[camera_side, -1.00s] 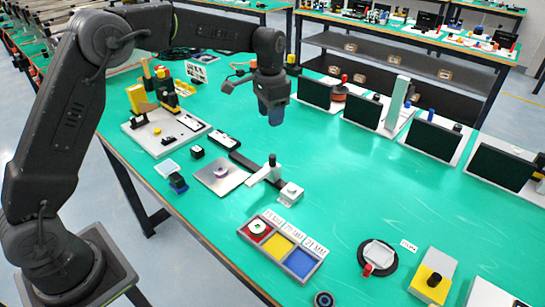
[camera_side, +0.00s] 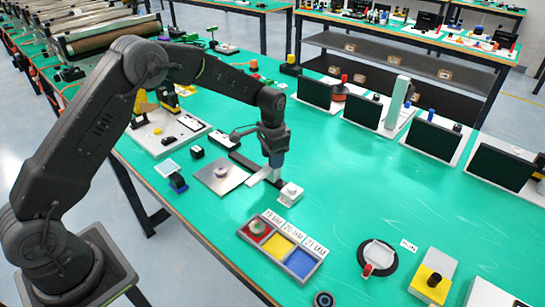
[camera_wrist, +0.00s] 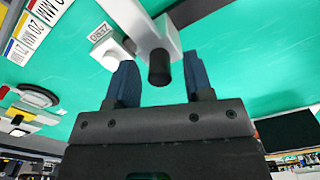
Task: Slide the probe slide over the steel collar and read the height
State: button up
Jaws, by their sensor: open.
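The pale probe slide (camera_side: 262,176) reaches from its dark rail toward a flat metal plate. It also shows in the wrist view (camera_wrist: 130,20), with its black knob (camera_wrist: 160,68). My gripper (camera_side: 275,162) is lowered at the knob. In the wrist view my gripper (camera_wrist: 160,75) is open, with one blue finger on each side of the knob; I cannot tell whether either finger touches it. A small round collar (camera_side: 221,172) sits on the metal plate (camera_side: 211,182), left of the slide and apart from it.
A white block (camera_side: 290,192) with a button stands close right of the slide; its label reads ZERO in the wrist view. A tray (camera_side: 282,247) with red, yellow and blue compartments lies in front, with a round piece in the red one.

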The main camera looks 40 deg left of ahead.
jog(key=shift+f, duration=0.25)
grip_shut()
dwell(0.3)
